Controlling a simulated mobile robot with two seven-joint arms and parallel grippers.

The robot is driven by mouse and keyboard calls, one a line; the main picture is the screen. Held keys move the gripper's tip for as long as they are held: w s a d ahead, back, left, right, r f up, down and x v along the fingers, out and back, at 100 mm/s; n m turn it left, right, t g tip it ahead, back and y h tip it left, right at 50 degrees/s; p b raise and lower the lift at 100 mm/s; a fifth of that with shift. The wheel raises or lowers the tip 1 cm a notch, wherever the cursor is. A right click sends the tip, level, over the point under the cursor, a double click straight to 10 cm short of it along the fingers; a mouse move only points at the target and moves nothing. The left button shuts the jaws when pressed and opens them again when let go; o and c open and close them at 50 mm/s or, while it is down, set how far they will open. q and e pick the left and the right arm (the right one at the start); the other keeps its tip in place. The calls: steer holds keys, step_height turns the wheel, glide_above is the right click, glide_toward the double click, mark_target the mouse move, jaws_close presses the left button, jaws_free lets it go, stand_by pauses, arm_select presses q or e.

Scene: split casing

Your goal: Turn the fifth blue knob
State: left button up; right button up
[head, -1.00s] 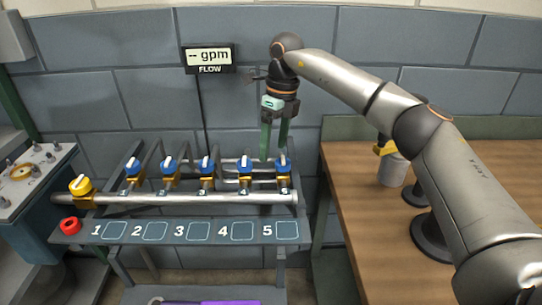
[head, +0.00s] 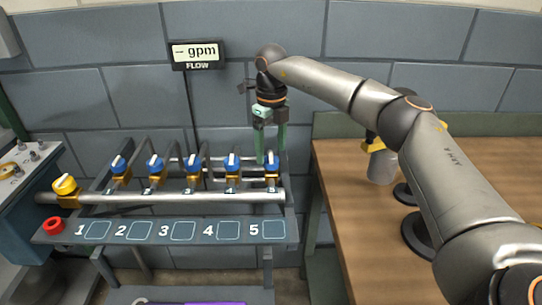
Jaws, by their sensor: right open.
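The fifth blue knob (head: 272,165) is the rightmost in a row of several blue knobs on a pipe rack, above the panel label 5. It has a white stripe on top. My right gripper (head: 271,158) points down at this knob with its green fingers apart. The fingertips are at or just above the knob, one seeming to each side; I cannot tell whether they touch it. The fourth blue knob (head: 232,164) is just left of the fingers. My left gripper is not in the head view.
A yellow knob (head: 65,185) and a red button (head: 54,226) are at the rack's left end. A flow display (head: 197,55) reading "– gpm" stands behind. A wooden table (head: 350,230) with a grey cup-like object (head: 382,167) is on the right.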

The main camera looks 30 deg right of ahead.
steer(key=shift+f, duration=1.3)
steer(key=shift+c, duration=0.4)
jaws_close()
